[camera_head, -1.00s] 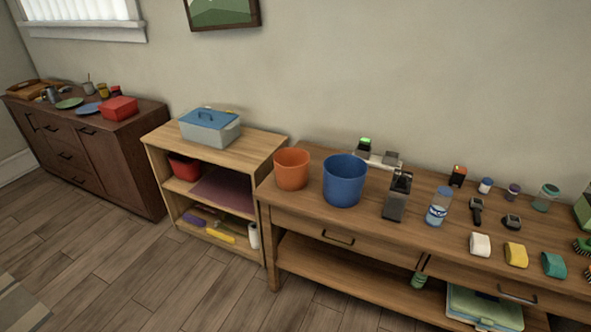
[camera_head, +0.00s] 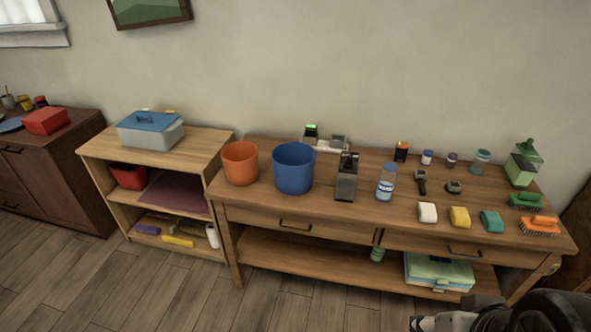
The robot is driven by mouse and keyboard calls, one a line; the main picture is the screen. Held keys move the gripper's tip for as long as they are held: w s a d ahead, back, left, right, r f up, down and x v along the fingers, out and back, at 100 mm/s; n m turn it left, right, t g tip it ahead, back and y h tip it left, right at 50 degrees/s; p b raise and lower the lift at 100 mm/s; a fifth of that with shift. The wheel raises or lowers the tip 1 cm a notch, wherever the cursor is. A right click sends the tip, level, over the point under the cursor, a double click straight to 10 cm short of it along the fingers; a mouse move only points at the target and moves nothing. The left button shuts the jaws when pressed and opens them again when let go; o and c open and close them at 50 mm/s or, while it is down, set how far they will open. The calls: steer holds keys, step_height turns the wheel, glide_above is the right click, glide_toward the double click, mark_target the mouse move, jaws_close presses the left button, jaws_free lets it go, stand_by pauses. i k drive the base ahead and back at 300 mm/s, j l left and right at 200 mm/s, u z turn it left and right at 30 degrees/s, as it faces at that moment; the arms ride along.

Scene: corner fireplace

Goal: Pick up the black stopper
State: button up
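A small dark object (camera_head: 453,187) lies on the wooden workbench (camera_head: 390,222), right of centre; it may be the black stopper, but it is too small to be sure. A longer black and grey object (camera_head: 421,182) lies just left of it. Part of my dark arm shows at the bottom right corner, in front of the bench and well apart from these objects. Its end, near my gripper (camera_head: 417,323), is cut off by the frame edge, so its fingers cannot be made out.
An orange bucket (camera_head: 240,164), a blue bucket (camera_head: 293,169), a dark dispenser (camera_head: 346,177) and a water bottle (camera_head: 386,183) stand on the bench's left and middle. Sponges (camera_head: 460,216) and brushes (camera_head: 539,226) line its front right; jars (camera_head: 481,161) stand behind. A low shelf (camera_head: 205,142) adjoins left.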

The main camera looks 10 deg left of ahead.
mark_target(349, 161)
steer(key=i+j+z, duration=0.35)
steer(key=j, duration=0.25)
steer(key=i+j+z, duration=0.4)
steer(key=j, duration=0.25)
steer(key=j+z, duration=0.2)
steer(key=j, duration=0.15)
steer(key=i+j+z, duration=0.15)
steer(key=j, duration=0.25)
